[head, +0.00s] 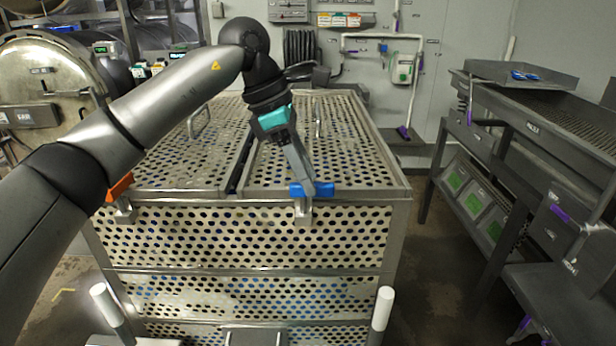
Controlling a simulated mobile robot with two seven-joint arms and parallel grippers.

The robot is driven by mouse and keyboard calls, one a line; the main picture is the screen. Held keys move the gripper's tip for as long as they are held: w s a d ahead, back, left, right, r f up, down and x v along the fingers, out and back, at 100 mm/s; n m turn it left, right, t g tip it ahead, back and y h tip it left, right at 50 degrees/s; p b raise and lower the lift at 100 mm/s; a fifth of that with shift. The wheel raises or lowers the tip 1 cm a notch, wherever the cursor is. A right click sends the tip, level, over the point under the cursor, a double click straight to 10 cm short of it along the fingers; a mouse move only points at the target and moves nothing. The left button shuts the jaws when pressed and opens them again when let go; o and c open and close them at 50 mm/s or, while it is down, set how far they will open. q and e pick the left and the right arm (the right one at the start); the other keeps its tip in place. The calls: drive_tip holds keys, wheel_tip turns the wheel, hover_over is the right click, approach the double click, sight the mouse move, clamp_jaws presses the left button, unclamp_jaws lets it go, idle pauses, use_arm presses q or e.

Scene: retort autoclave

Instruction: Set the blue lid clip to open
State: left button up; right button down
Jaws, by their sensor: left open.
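The blue lid clip (323,189) sits on the front top edge of the perforated metal basket (250,240), right of its middle, with a metal bracket below it. My left gripper (306,185) comes down from behind over the lid, and its fingertips are at the blue clip, covering its middle. I cannot tell whether they touch it. The perforated lid (350,150) lies flat on the basket top on the right side. My right gripper is not in view.
An orange clip (120,187) sits on the same front edge to the left. White-topped posts (382,308) stand in front of the basket. A round autoclave door (45,95) is at the left; a steel bench (545,110) stands right, across a floor gap.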

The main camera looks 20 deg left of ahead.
use_arm(q)
drive_tip(key=v, duration=1.4)
drive_tip(key=shift+a, duration=0.15)
